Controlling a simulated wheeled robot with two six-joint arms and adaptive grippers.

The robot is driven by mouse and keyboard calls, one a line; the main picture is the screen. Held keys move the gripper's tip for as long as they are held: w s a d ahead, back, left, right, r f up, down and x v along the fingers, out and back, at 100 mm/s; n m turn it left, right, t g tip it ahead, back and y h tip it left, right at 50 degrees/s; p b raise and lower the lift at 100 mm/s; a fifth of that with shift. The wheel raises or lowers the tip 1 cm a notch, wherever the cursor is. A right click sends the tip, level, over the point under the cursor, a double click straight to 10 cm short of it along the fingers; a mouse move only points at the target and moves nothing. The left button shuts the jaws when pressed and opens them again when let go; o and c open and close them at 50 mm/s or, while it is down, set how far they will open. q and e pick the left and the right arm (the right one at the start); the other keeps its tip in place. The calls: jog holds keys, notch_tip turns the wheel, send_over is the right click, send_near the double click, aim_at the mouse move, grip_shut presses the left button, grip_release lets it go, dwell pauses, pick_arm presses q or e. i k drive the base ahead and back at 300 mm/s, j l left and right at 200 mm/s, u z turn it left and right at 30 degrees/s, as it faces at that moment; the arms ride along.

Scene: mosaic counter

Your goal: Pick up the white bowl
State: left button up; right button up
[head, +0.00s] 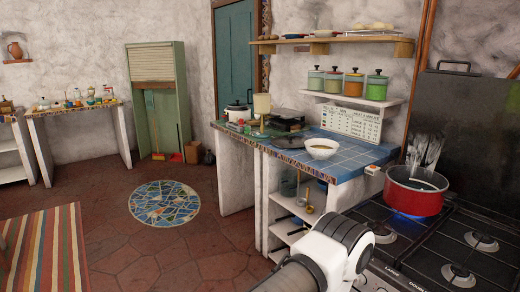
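The white bowl (322,149) stands upright on the blue tiled counter (352,163), near its front edge. Its inside looks partly filled with something yellowish, too small to make out. A white and black arm link of mine comes up from the bottom of the head view, in front of the stove and below the bowl. Neither of my grippers shows in the head view, and nothing touches the bowl.
A red pot (414,196) sits on the gas stove (440,245) over a blue flame, right of the counter. A lamp (262,108), a dark appliance (287,121) and a white pot (238,112) stand left of the bowl. Open floor (190,245) lies left.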

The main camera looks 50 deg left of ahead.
aim_at(320, 148)
jog(key=u, duration=1.2)
